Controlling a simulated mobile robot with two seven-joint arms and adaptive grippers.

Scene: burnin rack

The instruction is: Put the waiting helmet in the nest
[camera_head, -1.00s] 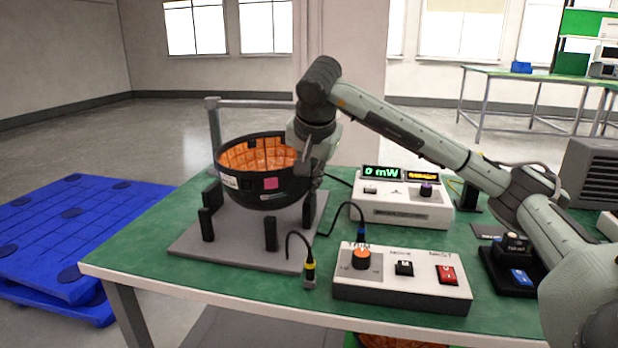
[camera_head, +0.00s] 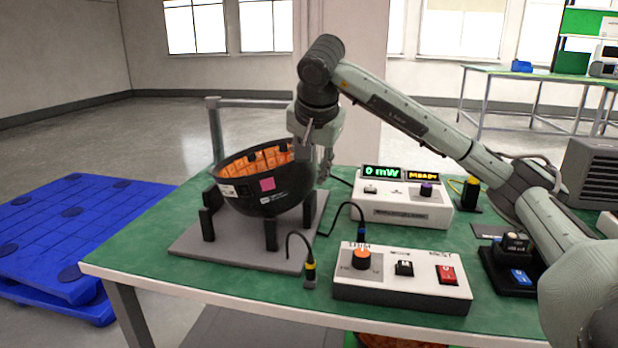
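The helmet (camera_head: 283,198), a black shell with an orange padded inside, sits opening-up among the black posts of the nest (camera_head: 270,233) on a grey plate. It is tilted, its right rim higher than its left. A pink square and white labels show on its side. My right gripper (camera_head: 315,160) points down at the helmet's right rim, with one finger at the rim and one just outside it. Whether its fingers grip the rim or stand apart from it is not clear. My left gripper is out of view.
A control box (camera_head: 400,289) with a knob and buttons stands at the front right. A power meter (camera_head: 390,213) reading 0 mW stands behind it. Orange padding (camera_head: 400,341) shows below the table edge.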

